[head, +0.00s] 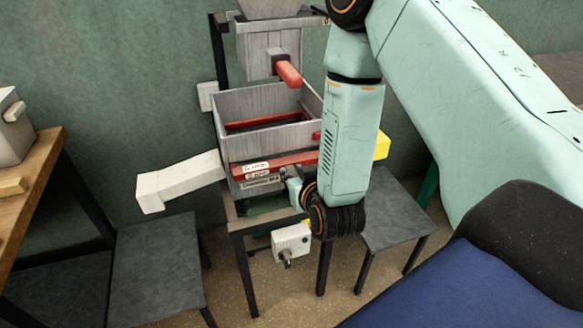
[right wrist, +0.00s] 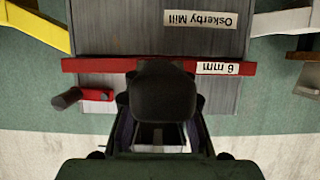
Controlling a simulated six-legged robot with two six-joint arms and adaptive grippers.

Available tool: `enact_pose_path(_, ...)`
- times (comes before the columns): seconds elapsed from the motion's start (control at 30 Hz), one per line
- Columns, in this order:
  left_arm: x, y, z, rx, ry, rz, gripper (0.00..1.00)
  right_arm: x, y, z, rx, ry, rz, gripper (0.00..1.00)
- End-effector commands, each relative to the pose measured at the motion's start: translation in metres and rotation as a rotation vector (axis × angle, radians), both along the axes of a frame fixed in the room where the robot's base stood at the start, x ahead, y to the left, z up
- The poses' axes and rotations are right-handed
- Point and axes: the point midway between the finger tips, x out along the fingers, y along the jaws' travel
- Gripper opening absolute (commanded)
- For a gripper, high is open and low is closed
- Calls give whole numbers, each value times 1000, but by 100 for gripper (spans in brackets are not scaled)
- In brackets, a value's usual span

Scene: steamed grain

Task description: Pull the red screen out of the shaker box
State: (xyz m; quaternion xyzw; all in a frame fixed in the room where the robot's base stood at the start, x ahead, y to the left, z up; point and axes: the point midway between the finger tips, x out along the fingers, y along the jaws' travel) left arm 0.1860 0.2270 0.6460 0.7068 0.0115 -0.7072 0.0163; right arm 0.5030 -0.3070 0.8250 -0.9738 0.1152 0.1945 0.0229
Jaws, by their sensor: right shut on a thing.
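The shaker box (head: 240,103) is a grey open-topped box in the middle of the head view. The red screen (head: 285,160) shows as a red bar across the box's front, with a white label reading "6 mm" in the right wrist view (right wrist: 245,68). Whether a gap lies behind this bar cannot be told. My right gripper (head: 294,182) is at the front of the box. It is shut on the red screen near the middle of its bar, seen in the right wrist view (right wrist: 162,92); its fingers hide the gripped part. My left gripper is not in view.
A white chute (head: 180,181) sticks out left of the box and a yellow one (head: 382,146) right. A hopper (head: 270,45) with a red handle (head: 289,74) hangs above. A red lever (right wrist: 95,95) sits beside the screen. Dark stools (head: 158,270) stand at both sides.

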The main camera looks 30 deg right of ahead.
Motion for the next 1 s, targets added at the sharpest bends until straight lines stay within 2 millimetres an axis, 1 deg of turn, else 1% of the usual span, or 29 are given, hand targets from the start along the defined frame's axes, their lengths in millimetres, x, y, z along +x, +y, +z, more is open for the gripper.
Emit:
enact_pose_path(0.9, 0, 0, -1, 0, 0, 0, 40, -53, 13, 1, 0, -3, 1, 0)
enact_pose_path(1.0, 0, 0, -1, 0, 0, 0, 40, -56, 14, 1, 0, -5, 0, 0)
